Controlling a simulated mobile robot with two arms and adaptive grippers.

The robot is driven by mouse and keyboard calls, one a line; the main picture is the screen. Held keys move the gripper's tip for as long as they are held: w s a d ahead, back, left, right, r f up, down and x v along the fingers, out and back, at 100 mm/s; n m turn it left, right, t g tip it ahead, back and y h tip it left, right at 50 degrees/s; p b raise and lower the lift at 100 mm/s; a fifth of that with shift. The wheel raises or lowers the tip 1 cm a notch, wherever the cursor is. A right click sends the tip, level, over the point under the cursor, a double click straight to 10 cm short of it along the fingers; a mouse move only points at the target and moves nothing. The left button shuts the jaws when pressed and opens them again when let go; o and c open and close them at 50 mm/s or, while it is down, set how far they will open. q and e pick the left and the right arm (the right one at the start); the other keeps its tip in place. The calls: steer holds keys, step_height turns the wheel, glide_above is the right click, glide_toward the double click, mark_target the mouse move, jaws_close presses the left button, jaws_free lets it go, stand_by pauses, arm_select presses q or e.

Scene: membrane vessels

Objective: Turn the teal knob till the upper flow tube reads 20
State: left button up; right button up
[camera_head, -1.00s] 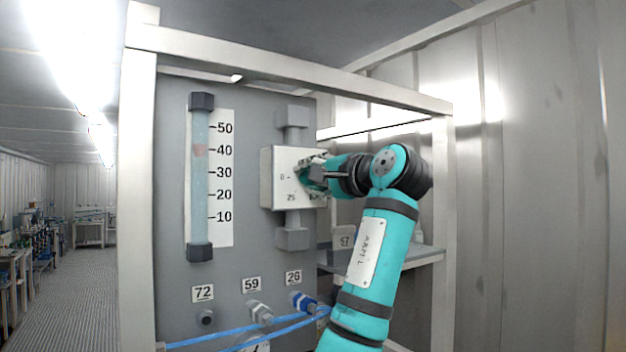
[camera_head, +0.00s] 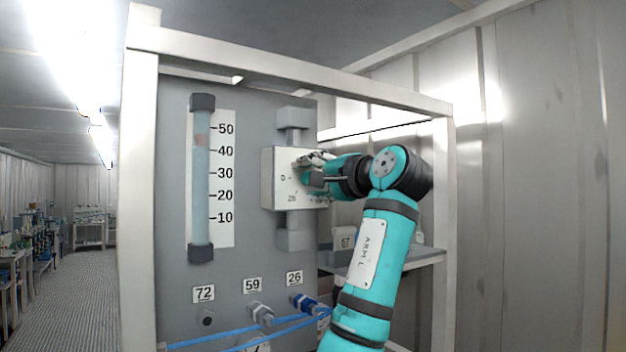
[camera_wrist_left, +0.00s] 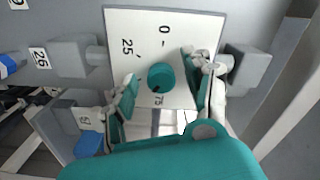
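The upper flow tube (camera_head: 201,180) stands upright on the grey panel in the head view, beside a scale from 10 to 50. Its faint reddish float (camera_head: 201,140) sits between 40 and 50, near 45. The white valve box (camera_head: 281,190) is to the right of it. The teal knob (camera_wrist_left: 161,76) is on the box face in the left wrist view, with marks 0, 25 and 75 around it. A dark mark on the knob points toward 75. My left gripper (camera_head: 314,172) is at the box, its fingers on both sides of the knob with visible gaps. My right gripper is out of view.
Below the tube are labels 72 (camera_head: 204,294), 59 (camera_head: 252,285) and 26 (camera_head: 294,278) above ports, with blue hoses (camera_head: 250,332) crossing there. A pale metal frame (camera_head: 290,70) surrounds the panel. A shelf (camera_head: 425,256) is behind my arm.

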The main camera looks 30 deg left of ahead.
arm_select(q)
steer(key=shift+d, duration=0.1)
steer(key=v, duration=1.1)
steer(key=shift+s+d, duration=0.2)
steer(key=shift+d, duration=0.15)
